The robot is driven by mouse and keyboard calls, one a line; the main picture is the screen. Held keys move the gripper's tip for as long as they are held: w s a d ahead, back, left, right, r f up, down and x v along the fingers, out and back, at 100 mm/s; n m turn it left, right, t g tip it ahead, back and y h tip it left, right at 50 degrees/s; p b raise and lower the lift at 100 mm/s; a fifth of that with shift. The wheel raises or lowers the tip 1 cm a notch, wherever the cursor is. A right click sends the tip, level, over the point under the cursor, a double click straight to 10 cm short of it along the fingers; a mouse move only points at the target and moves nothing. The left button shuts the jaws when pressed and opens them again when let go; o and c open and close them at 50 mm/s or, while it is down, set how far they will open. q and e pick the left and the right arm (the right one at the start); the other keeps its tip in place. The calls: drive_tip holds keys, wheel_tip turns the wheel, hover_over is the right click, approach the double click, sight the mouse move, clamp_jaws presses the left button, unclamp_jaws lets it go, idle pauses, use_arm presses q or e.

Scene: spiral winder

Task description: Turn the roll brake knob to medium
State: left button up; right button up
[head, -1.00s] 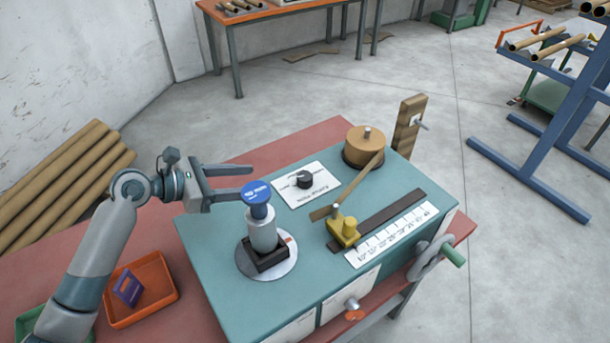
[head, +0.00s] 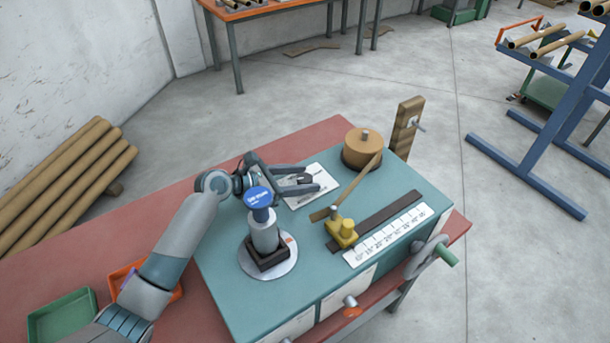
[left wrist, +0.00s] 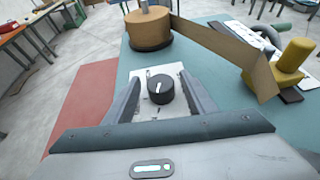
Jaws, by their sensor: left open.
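The roll brake knob (left wrist: 161,87) is a black round knob with a white pointer line. It sits on a white label plate (head: 325,177) on the teal machine top. In the left wrist view the knob lies between the two fingers of my left gripper (left wrist: 160,95), with a gap on each side. In the head view my left gripper (head: 305,179) is open over the plate, and its fingers mostly hide the knob. The lettering on the plate is largely covered. My right gripper is not in view.
A blue-topped post (head: 263,225) stands close to my left wrist. A brown paper roll (head: 361,149) with a strip leads to a yellow guide (head: 343,232) by a white scale (head: 390,236). A grey crank wheel (head: 427,257) is on the right side. An orange tray (head: 120,272) lies left.

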use_arm(q)
drive_tip(key=shift+w+d+f, duration=0.2)
drive_tip(key=shift+d, duration=0.25)
drive_tip(key=c, duration=1)
drive_tip(key=shift+c, duration=0.2)
